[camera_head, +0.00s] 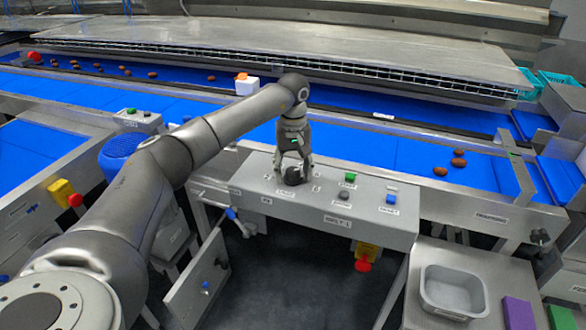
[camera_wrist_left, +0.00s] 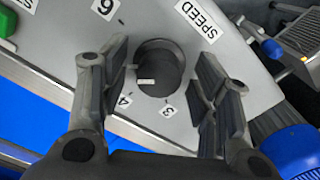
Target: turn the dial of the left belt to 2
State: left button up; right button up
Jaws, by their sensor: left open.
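The dial (camera_wrist_left: 172,68) is a dark round knob on the grey console (camera_head: 385,222). In the wrist view a short white mark shows on it, towards its lower left, with printed 4 (camera_wrist_left: 124,101) and 3 (camera_wrist_left: 168,111) below. A 6 (camera_wrist_left: 104,5) and a SPEED label (camera_wrist_left: 200,18) lie above. I cannot see a 2. My left gripper (camera_head: 293,168) points down over the dial. Its open fingers (camera_wrist_left: 160,60) stand on either side of the knob, with gaps visible in the wrist view. My right gripper is not in view.
A green button (camera_head: 350,177), a grey knob (camera_head: 343,194) and a blue switch (camera_head: 391,198) sit right of the gripper. Blue belts with several dates (camera_head: 458,162) run behind. A grey tray (camera_head: 453,292) stands at lower right. A red emergency button (camera_head: 363,265) hangs below the console.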

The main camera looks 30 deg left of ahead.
pick_arm(q)
jog(key=shift+c, duration=1.8)
jog(key=c, duration=0.7)
jog(key=shift+o, duration=0.2)
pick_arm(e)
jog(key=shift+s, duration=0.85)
